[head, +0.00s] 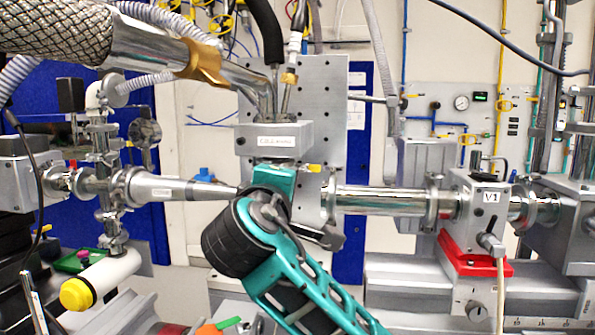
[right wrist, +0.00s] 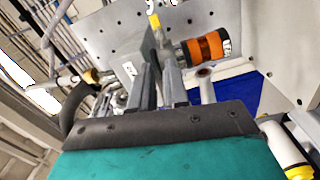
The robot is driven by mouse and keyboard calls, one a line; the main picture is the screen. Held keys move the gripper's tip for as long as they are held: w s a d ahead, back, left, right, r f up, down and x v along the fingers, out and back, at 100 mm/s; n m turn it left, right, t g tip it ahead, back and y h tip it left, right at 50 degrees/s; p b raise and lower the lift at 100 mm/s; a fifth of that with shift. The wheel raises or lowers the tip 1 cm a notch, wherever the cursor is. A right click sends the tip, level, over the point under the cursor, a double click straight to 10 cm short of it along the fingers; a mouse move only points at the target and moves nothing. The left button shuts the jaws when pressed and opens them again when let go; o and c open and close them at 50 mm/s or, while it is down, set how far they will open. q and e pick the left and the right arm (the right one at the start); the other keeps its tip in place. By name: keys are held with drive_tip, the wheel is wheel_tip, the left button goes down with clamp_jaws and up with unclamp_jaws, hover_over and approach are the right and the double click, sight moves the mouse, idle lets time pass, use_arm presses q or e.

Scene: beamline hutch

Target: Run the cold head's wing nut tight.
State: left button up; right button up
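The cold head (head: 275,140) is a grey labelled block in the middle of the head view, with pipes and hoses entering its top. A small yellow tip (head: 314,168) sticks out at its lower right; I cannot tell if it belongs to the wing nut. My teal right arm covers the space just below the block and hides its gripper there. In the right wrist view, my right gripper's two grey fingers (right wrist: 159,76) stand a narrow gap apart. A grey bar with a yellow end (right wrist: 154,20) reaches down towards the fingertips. Whether they grip it is unclear. My left gripper is not in view.
A horizontal steel beam pipe (head: 380,200) runs right to the valve block marked V1 (head: 489,197). A conical pipe (head: 165,188) lies to the left. A braided hose (head: 55,35) crosses the upper left. An orange-and-black cylinder (right wrist: 207,48) is close right of the fingers.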

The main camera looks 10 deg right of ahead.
sight(302, 169)
drive_tip(key=p+x, duration=0.1)
drive_tip(key=x, duration=0.9)
clamp_jaws()
drive_tip(key=shift+m+b, duration=0.8)
drive_tip(key=shift+m, duration=1.3)
drive_tip(key=shift+c, duration=1)
unclamp_jaws()
